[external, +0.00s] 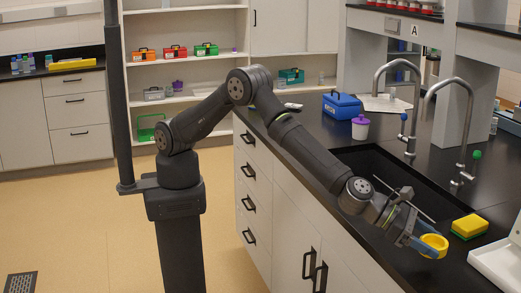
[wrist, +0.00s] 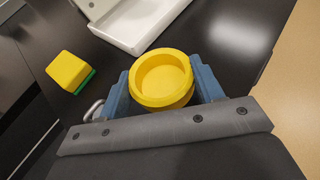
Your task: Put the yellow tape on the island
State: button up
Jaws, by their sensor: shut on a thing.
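The yellow tape (wrist: 163,78) is a thick yellow roll between the two blue fingers of my gripper (wrist: 164,88) in the wrist view. My gripper is shut on it, with a finger against each side. In the external view the tape (external: 433,246) shows at the end of my arm, over the black counter of the island (external: 437,273), near its front edge and right of the sink. I cannot tell whether the tape touches the counter or is held just above it.
A yellow and green sponge (external: 469,227) lies close by, behind the tape. A white tray (external: 500,262) is to the right. The sink (external: 365,160) with two taps (external: 455,150) is to the left. A blue box (external: 341,106) and a purple-lidded jar (external: 360,127) stand farther back.

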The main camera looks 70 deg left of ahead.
aim_at(425, 264)
jog(key=shift+w+f, duration=0.15)
jog(key=shift+f, duration=1.95)
jog(key=o, duration=1.1)
jog(key=shift+f, duration=0.15)
jog(key=shift+c, duration=0.2)
jog(key=shift+s+a+r, duration=0.3)
jog(key=shift+s+r, duration=0.05)
jog(key=shift+r, duration=0.05)
jog(key=v, duration=1.1)
jog(key=shift+a+f, duration=0.1)
jog(key=shift+f, duration=0.05)
jog(key=x, duration=1.2)
jog(key=shift+w, duration=0.1)
